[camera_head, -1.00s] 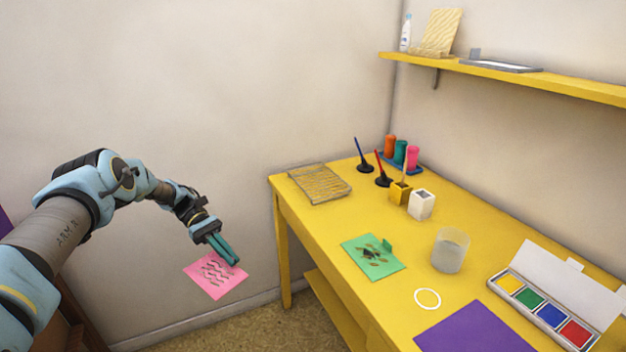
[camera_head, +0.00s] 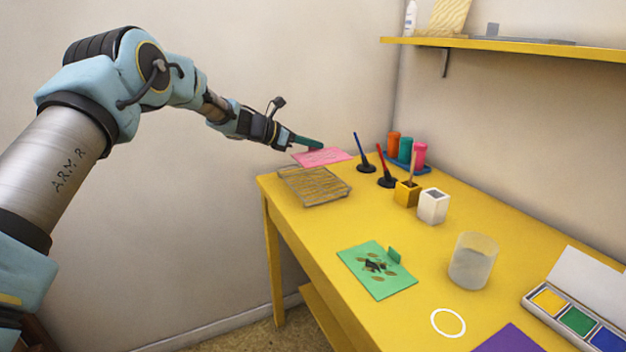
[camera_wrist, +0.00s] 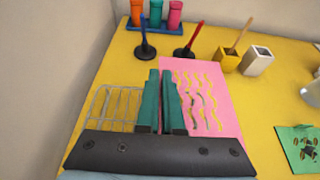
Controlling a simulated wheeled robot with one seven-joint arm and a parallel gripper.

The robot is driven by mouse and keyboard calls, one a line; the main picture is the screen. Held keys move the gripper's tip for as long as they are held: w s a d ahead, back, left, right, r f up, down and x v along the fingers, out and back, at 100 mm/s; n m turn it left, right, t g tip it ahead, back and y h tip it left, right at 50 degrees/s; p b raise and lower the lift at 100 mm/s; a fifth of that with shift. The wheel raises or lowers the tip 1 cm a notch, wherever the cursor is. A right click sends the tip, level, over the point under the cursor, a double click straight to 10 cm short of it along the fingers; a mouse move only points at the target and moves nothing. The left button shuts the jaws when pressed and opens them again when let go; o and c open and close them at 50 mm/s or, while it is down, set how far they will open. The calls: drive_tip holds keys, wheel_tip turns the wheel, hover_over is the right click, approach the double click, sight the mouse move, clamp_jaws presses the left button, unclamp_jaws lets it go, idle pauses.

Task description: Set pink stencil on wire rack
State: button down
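My gripper (camera_head: 312,144) is shut on the pink stencil (camera_head: 325,157), a thin flat sheet with wavy cut-out lines. It holds the stencil roughly level above the table's far left end, behind and above the wire rack (camera_head: 314,188). In the wrist view the green fingers (camera_wrist: 160,98) are close together at the left edge of the pink stencil (camera_wrist: 205,98). There the wire rack (camera_wrist: 112,108) shows to the left of the fingers, partly hidden by the gripper. The rack is empty and lies flat on the yellow table (camera_head: 330,228).
Two stamp holders, blue (camera_head: 365,160) and red (camera_head: 386,176), stand right of the stencil, with coloured bottles (camera_head: 406,150) behind. A yellow cup (camera_head: 406,194), a white cup (camera_head: 433,206) and a green stencil (camera_head: 374,272) sit nearer. The shelf (camera_head: 500,46) is above right.

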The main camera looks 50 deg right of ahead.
sight(313, 179)
wheel_tip(313, 179, down, 9)
drive_tip(key=shift+r+p, duration=0.1)
drive_tip(key=shift+p, duration=0.4)
drive_tip(key=c, duration=1.1)
unclamp_jaws()
drive_tip(key=shift+o, duration=0.2)
drive_tip(key=b+v, duration=0.1)
drive_tip(key=v, duration=1.1)
drive_tip(key=shift+b, duration=0.3)
